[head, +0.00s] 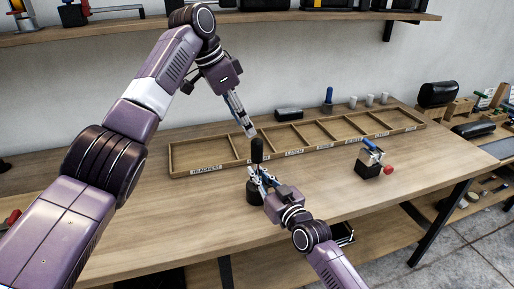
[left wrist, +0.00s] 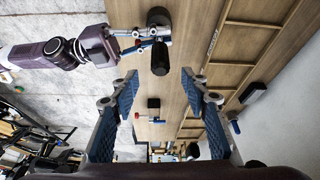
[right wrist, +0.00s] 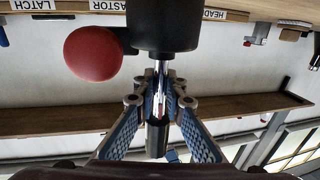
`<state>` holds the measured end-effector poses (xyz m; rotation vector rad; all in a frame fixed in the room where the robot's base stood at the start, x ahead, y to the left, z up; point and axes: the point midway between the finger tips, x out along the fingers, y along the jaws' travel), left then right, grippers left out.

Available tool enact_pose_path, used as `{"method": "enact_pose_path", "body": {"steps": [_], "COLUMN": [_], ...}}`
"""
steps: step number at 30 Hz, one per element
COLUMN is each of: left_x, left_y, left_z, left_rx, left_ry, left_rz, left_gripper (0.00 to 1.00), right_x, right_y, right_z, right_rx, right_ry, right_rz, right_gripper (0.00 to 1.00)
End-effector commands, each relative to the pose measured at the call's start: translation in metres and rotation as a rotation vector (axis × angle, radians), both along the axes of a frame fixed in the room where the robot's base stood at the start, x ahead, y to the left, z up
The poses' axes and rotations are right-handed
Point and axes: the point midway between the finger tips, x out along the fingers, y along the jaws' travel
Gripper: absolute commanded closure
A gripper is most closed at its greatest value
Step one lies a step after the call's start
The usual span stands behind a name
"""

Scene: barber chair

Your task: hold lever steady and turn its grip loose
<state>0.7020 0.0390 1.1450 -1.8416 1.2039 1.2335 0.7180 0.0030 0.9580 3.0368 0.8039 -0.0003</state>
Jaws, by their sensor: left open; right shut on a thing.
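The lever stands upright on the bench, with a black base (head: 253,192), a thin metal shaft (right wrist: 160,78) and a black grip (head: 257,150) on top. My right gripper (head: 260,178) is shut on the shaft between base and grip. Its fingers show on both sides of the shaft in the right wrist view (right wrist: 161,100). My left gripper (head: 247,130) is open, pointing down just above and behind the grip, apart from it. In the left wrist view the grip (left wrist: 160,58) lies ahead of the open fingers (left wrist: 160,75), roughly centred.
A wooden tray (head: 222,167) with labelled compartments lies behind the lever. A dark block with a blue handle and red knob (head: 388,170) stands at right. The front bench is clear.

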Motion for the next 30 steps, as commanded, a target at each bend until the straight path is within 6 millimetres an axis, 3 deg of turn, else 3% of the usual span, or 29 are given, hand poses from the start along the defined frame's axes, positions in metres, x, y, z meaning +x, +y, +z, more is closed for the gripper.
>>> {"method": "enact_pose_path", "body": {"steps": [9, 15, 28, 30], "left_x": [0.009, 0.014, 0.016, 0.016], "left_y": [-0.023, -0.033, -0.036, -0.036], "left_z": [-0.06, -0.085, -0.094, -0.094], "left_rx": [-0.001, -0.002, -0.002, -0.002], "left_ry": [0.002, 0.0, -0.002, -0.002], "left_rz": [0.0, 0.001, 0.0, 0.0], "left_gripper": [0.58, 0.58, 0.58, 0.66], "right_x": [0.0, 0.0, 0.0, 0.0], "right_y": [0.0, 0.0, 0.0, 0.0], "right_z": [0.0, 0.0, 0.0, 0.0], "right_rx": [0.0, 0.0, 0.0, 0.0], "right_ry": [-0.001, -0.001, -0.001, -0.001], "right_rz": [0.0, 0.0, 0.0, 0.0], "right_gripper": [1.0, 1.0, 1.0, 1.0]}}
